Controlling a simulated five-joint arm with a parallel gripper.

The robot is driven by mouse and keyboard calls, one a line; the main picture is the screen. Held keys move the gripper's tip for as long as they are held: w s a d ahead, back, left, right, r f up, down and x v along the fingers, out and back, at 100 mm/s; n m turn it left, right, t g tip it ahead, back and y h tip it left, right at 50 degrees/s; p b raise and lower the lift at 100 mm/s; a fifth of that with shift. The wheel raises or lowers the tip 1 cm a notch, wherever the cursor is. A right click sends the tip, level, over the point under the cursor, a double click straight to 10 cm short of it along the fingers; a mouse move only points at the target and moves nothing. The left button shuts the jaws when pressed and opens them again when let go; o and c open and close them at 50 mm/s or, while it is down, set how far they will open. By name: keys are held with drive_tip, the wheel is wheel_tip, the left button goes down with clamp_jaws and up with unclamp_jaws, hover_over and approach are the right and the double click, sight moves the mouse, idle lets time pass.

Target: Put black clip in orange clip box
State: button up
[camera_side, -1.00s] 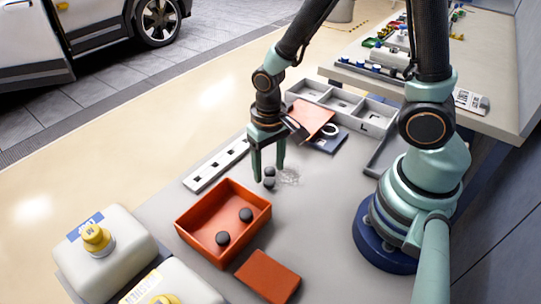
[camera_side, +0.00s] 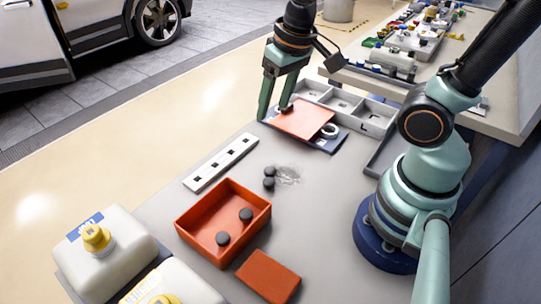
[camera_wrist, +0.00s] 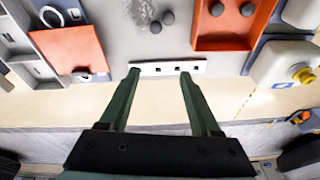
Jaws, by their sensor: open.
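The orange clip box (camera_side: 196,246) stands open on the grey table, with two black clips (camera_side: 246,215) (camera_side: 222,238) inside. Two more black clips (camera_side: 269,171) (camera_side: 268,184) lie close together on the table behind the box, beside a clear crumpled-looking patch. In the wrist view the box (camera_wrist: 225,43) is at top right and the loose clips (camera_wrist: 167,17) (camera_wrist: 155,27) are at top centre. My gripper (camera_side: 275,112) is open with nothing seen between its fingers. It is at the far left edge of the table by an orange panel, away from the clips. It also shows in the wrist view (camera_wrist: 160,73).
The orange panel (camera_side: 303,119) lies on a dark blue piece with a white ring (camera_side: 329,131). A white strip with square holes (camera_side: 220,163) lies along the table edge. A grey divided tray (camera_side: 345,105), an orange lid-like plate (camera_side: 268,276) and white jugs (camera_side: 104,245) stand around.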

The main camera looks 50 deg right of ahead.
drive_tip(key=r, duration=0.1)
drive_tip(key=d+r+n+t, duration=0.1)
drive_tip(key=r, duration=0.1)
drive_tip(key=d+r+t, duration=0.1)
drive_tip(key=shift+s+r, duration=0.25)
drive_tip(key=shift+s, duration=0.15)
drive_tip(key=shift+o, duration=0.6)
drive_tip(key=shift+s+d+r+n+t, duration=0.1)
drive_tip(key=shift+d+r+n+t, duration=0.1)
drive_tip(key=shift+r+n+t, duration=0.15)
drive_tip(key=n+g, duration=0.6)
drive_tip(key=n, duration=1.5)
hover_over(270, 180)
wheel_tip(270, 180, down, 12)
drive_tip(key=shift+t, duration=0.25)
drive_tip(key=shift+f, duration=6.05)
